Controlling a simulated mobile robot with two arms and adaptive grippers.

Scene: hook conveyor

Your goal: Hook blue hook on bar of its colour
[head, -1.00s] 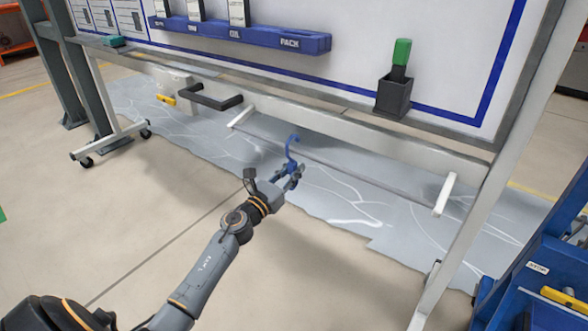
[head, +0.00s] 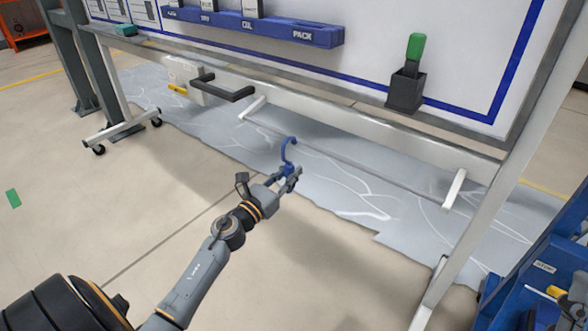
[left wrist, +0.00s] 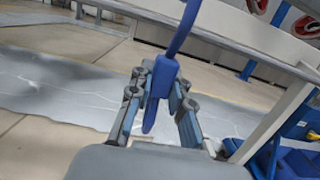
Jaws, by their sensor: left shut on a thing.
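The blue hook (head: 289,150) is upright in my left gripper (head: 291,180), its curved top above the fingers. In the left wrist view the hook's shaft (left wrist: 182,32) rises from between the fingers of the same gripper (left wrist: 160,88), which is shut on its lower block. A thin grey bar (head: 350,168) runs below the whiteboard between two white brackets (head: 253,108). The hook's top overlaps the bar's line in the head view; whether they touch I cannot tell. I make out no blue on this bar. My right gripper is not in view.
A black handle-like bracket (head: 222,90) and a small yellow piece (head: 178,89) are on the frame to the left. A black holder (head: 405,92) with a green-topped thing (head: 415,47) is on the ledge. Blue equipment (head: 545,260) stands at right.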

